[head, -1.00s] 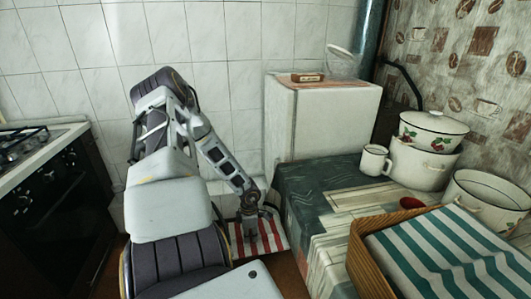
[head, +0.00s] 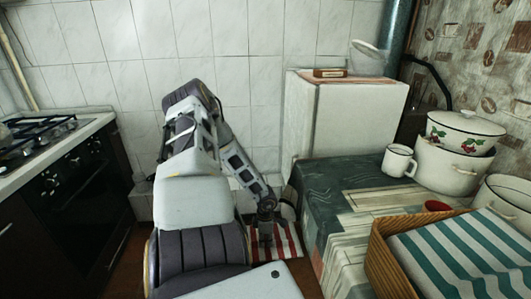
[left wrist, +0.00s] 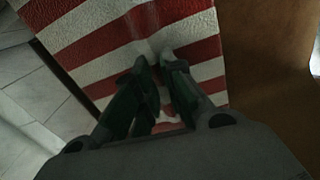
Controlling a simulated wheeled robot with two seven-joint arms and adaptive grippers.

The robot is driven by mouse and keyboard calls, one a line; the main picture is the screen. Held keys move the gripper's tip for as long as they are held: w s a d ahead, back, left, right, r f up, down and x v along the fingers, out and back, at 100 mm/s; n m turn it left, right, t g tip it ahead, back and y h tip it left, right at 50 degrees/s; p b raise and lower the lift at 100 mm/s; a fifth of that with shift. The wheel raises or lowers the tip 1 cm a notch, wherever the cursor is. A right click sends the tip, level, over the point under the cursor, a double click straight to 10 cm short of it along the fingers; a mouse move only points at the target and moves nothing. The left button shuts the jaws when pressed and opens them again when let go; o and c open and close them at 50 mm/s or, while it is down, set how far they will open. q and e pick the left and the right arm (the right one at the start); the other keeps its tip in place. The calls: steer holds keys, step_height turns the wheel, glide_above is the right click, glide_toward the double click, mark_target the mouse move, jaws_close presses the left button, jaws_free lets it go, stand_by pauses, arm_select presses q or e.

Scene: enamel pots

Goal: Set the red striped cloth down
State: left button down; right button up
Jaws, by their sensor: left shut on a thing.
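The red striped cloth (head: 289,240), red and white, shows low beside the left edge of the table, partly hidden by my arm. My left gripper (head: 265,236) is at the cloth, with its arm reaching down to it. In the left wrist view the two fingers (left wrist: 160,60) are close together, shut on the cloth (left wrist: 120,35), which spreads out beyond them. What lies under the cloth is hard to tell. My right gripper is out of view.
The table (head: 330,215) stands to the right, with a wicker basket (head: 378,262) holding a green striped cloth (head: 450,250), a white mug (head: 398,160), and enamel pots (head: 448,165). A white cabinet (head: 345,120) stands behind. A stove (head: 75,185) is at the left.

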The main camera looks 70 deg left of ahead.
arm_select(q)
steer(key=shift+f+b, duration=0.35)
steer(key=shift+f, duration=0.35)
steer(key=shift+f+b, duration=0.4)
steer(key=shift+f, duration=0.95)
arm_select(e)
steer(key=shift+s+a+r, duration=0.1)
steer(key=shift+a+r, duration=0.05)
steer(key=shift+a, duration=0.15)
arm_select(q)
steer(key=shift+f, duration=0.1)
